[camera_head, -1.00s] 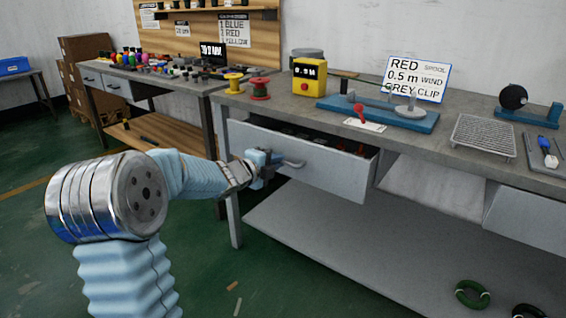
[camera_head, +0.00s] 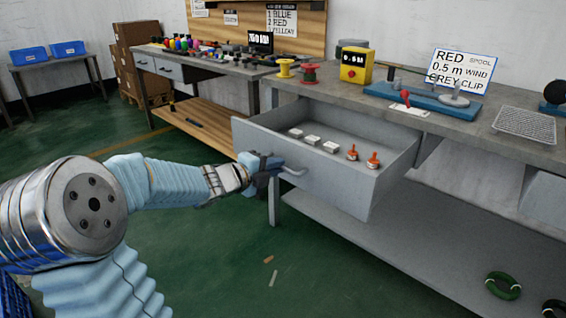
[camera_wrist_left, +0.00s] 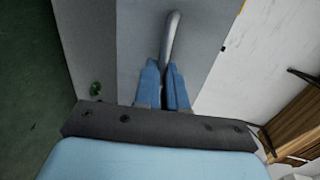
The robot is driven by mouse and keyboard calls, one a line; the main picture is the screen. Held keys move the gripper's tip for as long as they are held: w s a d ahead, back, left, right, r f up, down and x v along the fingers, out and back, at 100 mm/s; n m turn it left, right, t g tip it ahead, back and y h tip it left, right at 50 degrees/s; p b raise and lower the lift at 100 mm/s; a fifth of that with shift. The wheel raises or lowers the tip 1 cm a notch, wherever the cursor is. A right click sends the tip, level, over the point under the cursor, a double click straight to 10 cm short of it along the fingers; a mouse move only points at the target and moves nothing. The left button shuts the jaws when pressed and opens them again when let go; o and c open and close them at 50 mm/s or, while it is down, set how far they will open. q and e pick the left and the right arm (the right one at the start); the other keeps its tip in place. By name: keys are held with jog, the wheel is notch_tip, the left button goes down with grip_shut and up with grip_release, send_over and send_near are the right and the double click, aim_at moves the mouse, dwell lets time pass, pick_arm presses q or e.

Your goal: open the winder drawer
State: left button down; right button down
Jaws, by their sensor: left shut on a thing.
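The winder drawer (camera_head: 315,187) is a grey drawer under the right-hand workbench. It stands well out from the bench, with its inside in view. My left gripper (camera_head: 278,172) is at the left part of the drawer front, shut on the curved metal handle (camera_head: 294,172). In the left wrist view the blue fingers (camera_wrist_left: 164,88) close around the lower end of the handle bar (camera_wrist_left: 171,38). Inside the drawer lie several pale blocks (camera_head: 312,140) and two orange-red pieces (camera_head: 373,160). My right gripper is not in view.
On the workbench (camera_head: 455,122) stand a yellow meter box (camera_head: 355,63), two spools (camera_head: 309,73), a blue winder (camera_head: 420,103), a sign (camera_head: 460,68) and a wire rack (camera_head: 525,124).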

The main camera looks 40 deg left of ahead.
pick_arm(q)
jog(key=shift+s, duration=0.3)
jog(key=c, duration=1.2)
grip_release()
jog(key=p+v, duration=0.2)
jog(key=v, duration=1.1)
jog(key=shift+s+a, duration=0.1)
jog(key=shift+s, duration=0.25)
